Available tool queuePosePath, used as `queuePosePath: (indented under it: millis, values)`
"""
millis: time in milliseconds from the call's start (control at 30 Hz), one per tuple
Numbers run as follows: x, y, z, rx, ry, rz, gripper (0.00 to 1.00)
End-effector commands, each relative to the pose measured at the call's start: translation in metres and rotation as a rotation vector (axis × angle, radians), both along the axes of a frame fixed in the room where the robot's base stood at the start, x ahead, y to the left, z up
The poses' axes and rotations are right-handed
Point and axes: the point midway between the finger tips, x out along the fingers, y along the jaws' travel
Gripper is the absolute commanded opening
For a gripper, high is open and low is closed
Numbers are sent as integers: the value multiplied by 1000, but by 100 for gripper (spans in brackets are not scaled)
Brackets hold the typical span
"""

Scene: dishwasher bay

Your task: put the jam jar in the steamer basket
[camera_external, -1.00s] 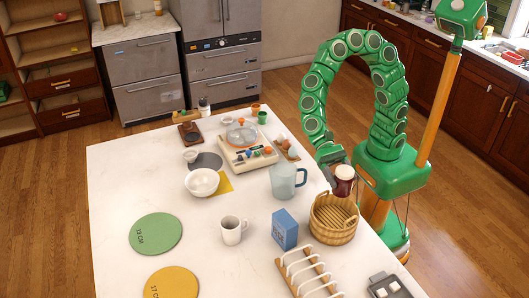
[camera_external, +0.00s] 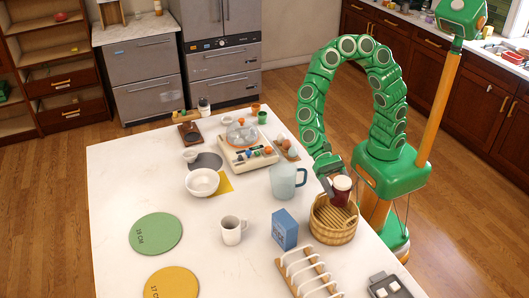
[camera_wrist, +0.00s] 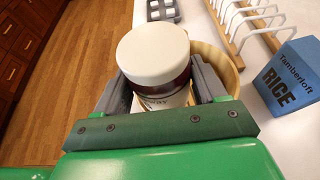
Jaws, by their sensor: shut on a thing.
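The jam jar (camera_external: 341,190) is dark red with a white lid and a pale label. My gripper (camera_external: 328,188) is shut on it, and in the wrist view the jar (camera_wrist: 155,60) stands between the two grey fingers of my gripper (camera_wrist: 160,95). The steamer basket (camera_external: 333,232) is a round, light wooden basket near the table's right edge. The jar is over the basket's back part, and its lower end overlaps the rim in the external view. I cannot tell whether it touches the basket. In the wrist view the basket (camera_wrist: 232,75) is partly hidden behind the jar.
A blue rice box (camera_external: 285,229) stands left of the basket, and a clear blue jug (camera_external: 286,181) stands behind it. A white-wired rack (camera_external: 305,270) lies in front. A grey tray (camera_external: 388,286) is at the front right. A white mug (camera_external: 232,230) stands farther left.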

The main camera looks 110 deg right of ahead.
Motion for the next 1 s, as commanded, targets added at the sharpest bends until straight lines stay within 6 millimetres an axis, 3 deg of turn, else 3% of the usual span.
queuePosePath:
  millis: [367,400,567,1000]
  values:
    - [0,0,-7,0,0,0,17]
    - [0,0,-7,0,-1,0,72]
    - [0,0,-7,0,0,0,97]
    - [1,0,1,0,-3,-1,97]
